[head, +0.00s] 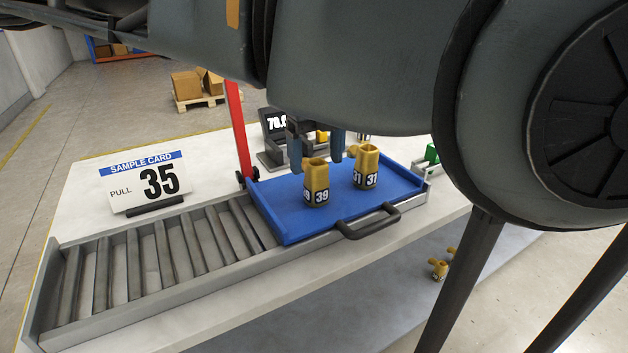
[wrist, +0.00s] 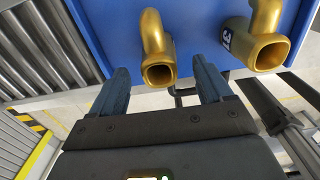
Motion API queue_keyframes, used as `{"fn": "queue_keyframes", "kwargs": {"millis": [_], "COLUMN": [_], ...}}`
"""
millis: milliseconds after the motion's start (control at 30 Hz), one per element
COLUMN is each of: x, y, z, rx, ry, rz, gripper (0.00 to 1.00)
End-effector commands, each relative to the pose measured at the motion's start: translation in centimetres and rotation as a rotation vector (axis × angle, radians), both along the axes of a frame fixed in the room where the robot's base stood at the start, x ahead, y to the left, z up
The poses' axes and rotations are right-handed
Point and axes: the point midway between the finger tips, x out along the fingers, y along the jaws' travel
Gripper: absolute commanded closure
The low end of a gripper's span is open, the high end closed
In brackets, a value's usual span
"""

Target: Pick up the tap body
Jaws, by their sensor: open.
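Two brass-coloured tap bodies stand upright on the blue tray (head: 285,225). The left tap body (head: 316,184) is labelled 39 and the right tap body (head: 367,166) is labelled 31. My gripper (head: 317,157) is open just behind and above the left one. In the wrist view my gripper (wrist: 160,78) has its two blue fingers apart, with a tap body (wrist: 157,55) showing between them, clear of both. That one's label is hidden there. The tap body marked 31 (wrist: 265,40) is to the right of the right finger. My arm covers much of the head view.
A sample card (head: 155,183) reading "PULL 35" stands on the bench at left. A bare roller track (head: 150,262) lies left of the tray. The tray has a dark front handle (head: 368,222). A red post (head: 239,130) and a display (head: 275,124) stand behind.

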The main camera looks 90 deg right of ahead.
Motion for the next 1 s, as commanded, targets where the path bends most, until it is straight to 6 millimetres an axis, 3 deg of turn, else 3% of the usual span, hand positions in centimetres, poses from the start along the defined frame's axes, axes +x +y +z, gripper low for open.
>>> {"fn": "queue_keyframes", "kwargs": {"millis": [300,633,1000], "x": [0.2,0.2,0.2], "y": [0.0,0.0,0.0], "z": [-4.2,-4.8,-4.8], "rx": [-0.001,-0.003,-0.003], "ry": [0.000,0.001,0.001], "rz": [0.000,0.001,0.001], "gripper": [0.21,0.21,0.57]}}
